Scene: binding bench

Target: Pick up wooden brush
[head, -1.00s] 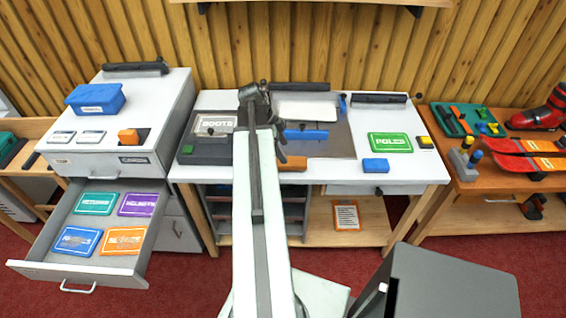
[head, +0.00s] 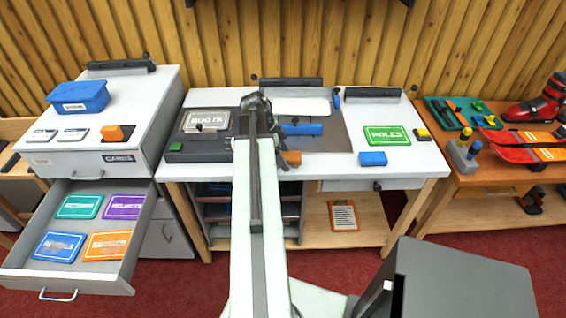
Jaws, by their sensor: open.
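No thing is plainly a wooden brush. A small brown-orange piece (head: 292,158) lies on the white bench (head: 330,178) near its front edge, just right of my arm. It could be the brush's wood, but it is too small and partly covered to tell. My gripper (head: 276,130) is over the middle of the bench, beyond and slightly left of that piece. The jaws are open and small in view, and I see nothing held. My own arm hides part of the bench below it.
A blue bar (head: 308,129) lies just right of my gripper. A BOOTS card (head: 207,121) is to the left, a green POLES card (head: 387,136) and blue block (head: 372,158) to the right. An open drawer (head: 123,278) juts out at left.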

